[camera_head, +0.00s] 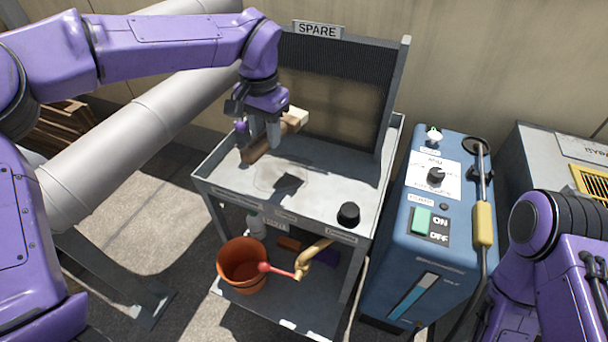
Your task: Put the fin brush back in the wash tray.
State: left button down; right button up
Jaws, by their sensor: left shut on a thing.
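The fin brush (256,149) has a brown wooden body and a pale cream part at its far right end. My left gripper (262,136) points down and is shut on the brush around its middle, hiding part of it. The brush is tilted and held above the grey cart-top tray (318,206), which I take for the wash tray. A dark shadow and a faint outlined patch lie on the tray floor below and right of the brush. My right arm shows at the lower right, but its fingertips are not in view.
A dark mesh panel marked SPARE (318,30) stands at the tray's back. A black knob-like object (348,214) sits at the tray's front right. Below are an orange bucket (243,262) and a red-tipped brass fitting (310,257). A blue machine (400,250) stands close on the right.

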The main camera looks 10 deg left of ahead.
pick_arm(q)
jog(key=m+p, duration=0.1)
jog(key=m, duration=0.1)
jog(key=s+d+m+p, duration=0.1)
jog(key=m, duration=0.1)
jog(key=shift+s+f+p, duration=0.15)
jog(key=shift+p, duration=0.2)
jog(key=s+d+f+m+p, duration=0.2)
jog(key=s+m+p, duration=0.3)
jog(key=s+m, duration=0.5)
jog(key=m+p, duration=0.2)
send_over(250, 189)
jog(key=f, duration=1)
jog(key=shift+s+d, duration=0.2)
jog(key=shift+s, duration=0.05)
jog(key=shift+w+a+f, duration=0.15)
jog(key=shift+w+f, duration=0.05)
jog(key=shift+f, duration=0.05)
notch_tip(250, 189, down, 3)
jog(key=shift+w+a+f, duration=0.1)
jog(key=shift+w+f, duration=0.05)
jog(key=shift+f, duration=0.05)
